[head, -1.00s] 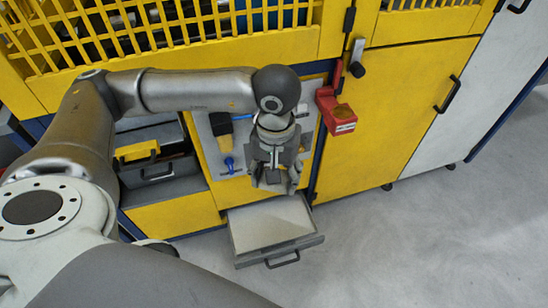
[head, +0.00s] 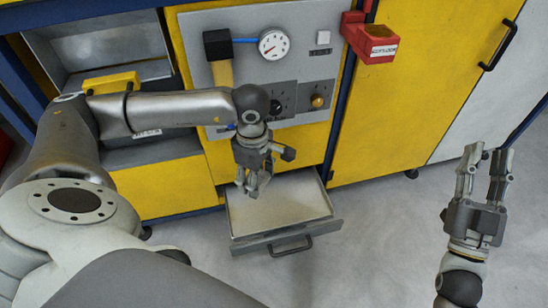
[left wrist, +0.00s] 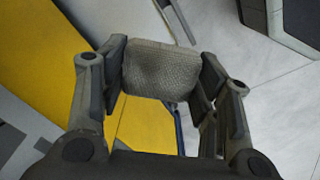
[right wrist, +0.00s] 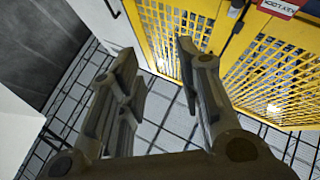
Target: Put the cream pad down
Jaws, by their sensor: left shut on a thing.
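My left gripper (head: 254,188) is shut on the cream pad (left wrist: 160,70), a woven, greyish-cream piece spanning the space between its fingers in the left wrist view. In the head view this gripper points down over the back left part of the open drawer (head: 295,205). I cannot clearly make out the pad there, nor whether it touches the drawer. My right gripper (head: 486,168) is open and empty, fingers pointing up, at the right over the floor. Its spread fingers also show in the right wrist view (right wrist: 158,70).
Behind the drawer stands a grey panel with a gauge (head: 273,45), knobs and a black-headed yellow tool (head: 218,58). A red holder (head: 370,40) juts out at its upper right. A yellow cabinet (head: 420,110) stands to the right. The floor (head: 385,235) right of the drawer is clear.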

